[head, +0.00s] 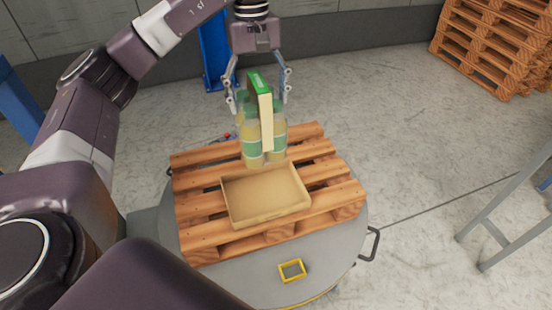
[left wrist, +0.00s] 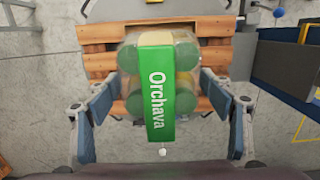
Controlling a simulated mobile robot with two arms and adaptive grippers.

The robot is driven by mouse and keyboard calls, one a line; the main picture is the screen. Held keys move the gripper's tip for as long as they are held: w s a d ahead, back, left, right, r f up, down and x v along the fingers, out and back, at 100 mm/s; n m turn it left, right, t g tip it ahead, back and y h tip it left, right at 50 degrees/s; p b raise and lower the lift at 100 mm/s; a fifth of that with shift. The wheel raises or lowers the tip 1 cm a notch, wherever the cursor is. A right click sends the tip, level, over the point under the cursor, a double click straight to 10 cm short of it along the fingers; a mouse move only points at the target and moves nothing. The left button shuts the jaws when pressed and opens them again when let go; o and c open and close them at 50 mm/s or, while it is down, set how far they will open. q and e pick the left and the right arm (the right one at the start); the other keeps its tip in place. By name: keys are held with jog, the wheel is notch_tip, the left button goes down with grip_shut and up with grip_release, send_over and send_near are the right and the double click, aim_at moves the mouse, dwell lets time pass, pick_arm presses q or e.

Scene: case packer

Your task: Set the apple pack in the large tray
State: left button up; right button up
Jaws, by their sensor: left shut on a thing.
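The apple pack (head: 252,146) is a cluster of pale yellow bottles with green labels and a green and cream carton band. My left gripper (head: 258,92) is shut on its upper part and holds it upright, over the back of the tray in the picture. In the left wrist view, the pack's green top (left wrist: 157,95) reads "Orchava", and it sits between the two fingers (left wrist: 160,122). The large tray (head: 265,215) is an open, empty, shallow cardboard box on a wooden pallet. I cannot tell whether the pack's bottom touches the pallet. My right gripper is not in view.
The wooden pallet (head: 205,232) lies on a round grey turntable (head: 235,283) with a side handle. A small yellow frame (head: 292,270) lies at the turntable's front. Stacked pallets (head: 495,45) stand at the back right, and a grey metal frame (head: 500,215) stands at the right.

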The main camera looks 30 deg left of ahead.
pick_arm(q)
notch_tip(320, 180, down, 9)
notch_tip(320, 180, down, 6)
jog(key=shift+w+a+r+p, duration=0.1)
jog(key=shift+w+r+p, duration=0.05)
jog(key=shift+p, duration=0.6)
jog(key=shift+f, duration=0.85)
notch_tip(320, 180, down, 4)
jog(key=shift+r+p, duration=0.25)
jog(key=shift+p, duration=0.45)
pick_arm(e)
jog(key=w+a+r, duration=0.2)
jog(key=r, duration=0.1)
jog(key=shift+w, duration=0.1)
